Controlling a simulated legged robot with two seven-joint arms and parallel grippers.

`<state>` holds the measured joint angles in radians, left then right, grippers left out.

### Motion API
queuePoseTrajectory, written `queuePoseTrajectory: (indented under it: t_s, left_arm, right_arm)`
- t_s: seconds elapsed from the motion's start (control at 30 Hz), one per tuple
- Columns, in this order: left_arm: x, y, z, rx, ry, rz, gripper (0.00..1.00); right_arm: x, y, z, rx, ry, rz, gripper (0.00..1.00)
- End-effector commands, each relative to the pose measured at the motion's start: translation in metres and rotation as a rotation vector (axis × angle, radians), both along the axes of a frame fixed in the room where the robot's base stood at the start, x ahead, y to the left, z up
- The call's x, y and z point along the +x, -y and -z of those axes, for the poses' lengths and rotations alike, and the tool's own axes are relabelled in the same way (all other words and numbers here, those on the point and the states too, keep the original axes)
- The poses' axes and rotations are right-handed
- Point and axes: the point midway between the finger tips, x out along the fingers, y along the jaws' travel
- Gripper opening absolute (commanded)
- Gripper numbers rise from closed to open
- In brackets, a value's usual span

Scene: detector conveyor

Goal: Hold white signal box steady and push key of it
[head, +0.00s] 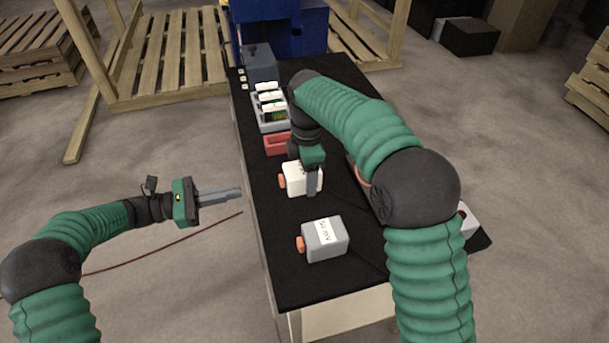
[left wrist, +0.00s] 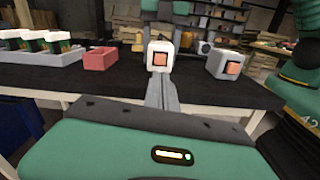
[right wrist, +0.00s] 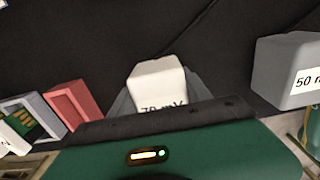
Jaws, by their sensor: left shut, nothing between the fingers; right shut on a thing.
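The white signal box (head: 297,181) stands on the black table, with its orange key (head: 282,182) on the side facing left. My right gripper (head: 312,188) comes down from above and is shut on the white box. In the right wrist view the white box (right wrist: 157,82) sits between the fingers, its printed label partly hidden. My left gripper (head: 238,192) is shut and empty, off the table's left edge, pointing at the key and apart from it. In the left wrist view the key (left wrist: 160,59) faces me just beyond the shut fingertips (left wrist: 160,80).
A grey signal box (head: 325,241) with an orange key stands nearer on the black table (head: 300,284). A red bin (head: 277,144) and a grey tray (head: 262,118) with several white-topped items lie farther back. My right arm crosses above the table's right side.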

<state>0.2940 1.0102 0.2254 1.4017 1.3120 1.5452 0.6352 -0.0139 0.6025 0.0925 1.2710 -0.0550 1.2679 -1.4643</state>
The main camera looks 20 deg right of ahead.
Motion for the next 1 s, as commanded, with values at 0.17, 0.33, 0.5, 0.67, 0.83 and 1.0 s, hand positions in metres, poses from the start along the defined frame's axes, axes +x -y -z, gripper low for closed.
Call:
queuePoseTrajectory:
  t_s: [0.17, 0.33, 0.5, 0.67, 0.83, 1.0]
  left_arm:
    - [-0.006, 0.000, 0.033, 0.140, -0.021, -0.003, 0.00]
    - [-0.022, -0.019, 0.108, 0.465, -0.021, -0.008, 0.00]
    - [-0.034, -0.065, 0.177, 0.833, 0.079, -0.011, 0.00]
    - [-0.021, -0.130, 0.215, 1.205, 0.354, -0.027, 0.00]
    - [0.024, -0.160, 0.190, 1.437, 0.856, -0.085, 0.00]
    - [0.050, -0.122, 0.123, 1.388, 1.374, -0.181, 0.00]
  right_arm:
    - [0.000, 0.000, 0.000, 0.000, 0.000, 0.000, 0.01]
    - [0.000, 0.000, 0.000, 0.000, 0.000, 0.000, 0.01]
    - [0.000, 0.000, 0.000, 0.000, 0.000, 0.000, 0.01]
    - [0.000, 0.000, 0.000, 0.000, 0.000, 0.000, 0.01]
    - [0.000, 0.000, 0.000, 0.000, 0.000, 0.000, 0.01]
    - [0.000, 0.000, 0.000, 0.000, 0.000, 0.000, 0.01]
